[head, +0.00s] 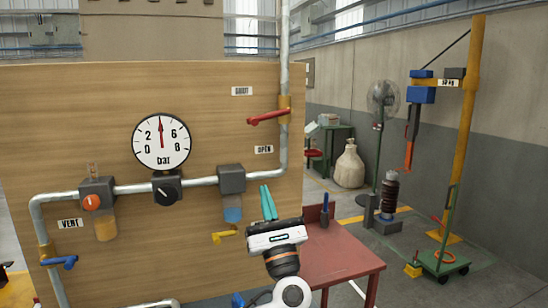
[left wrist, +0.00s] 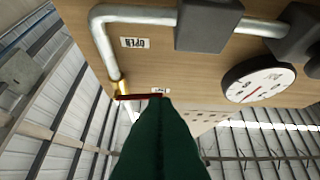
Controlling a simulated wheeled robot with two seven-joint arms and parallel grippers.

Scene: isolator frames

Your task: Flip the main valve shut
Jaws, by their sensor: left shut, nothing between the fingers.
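The main valve's red lever (head: 268,117) sits on a brass body (head: 284,110) on the vertical pipe. It points left and slightly down, between the SHUT label (head: 242,91) above and the OPEN label (head: 263,149) below. My left gripper (head: 267,202) has teal fingers pointing up, shut and empty. It is below the lever and the OPEN label, apart from the lever. In the left wrist view the fingers (left wrist: 162,125) reach toward the red lever (left wrist: 138,97), and their tips overlap its end in the picture. My right gripper is not in view.
The wooden panel (head: 60,120) also carries a bar gauge (head: 161,142), a black knob (head: 167,189), an orange knob (head: 92,202), a blue lever (head: 60,262) by the VENT label and a yellow lever (head: 224,236). A red table (head: 335,255) stands at the right.

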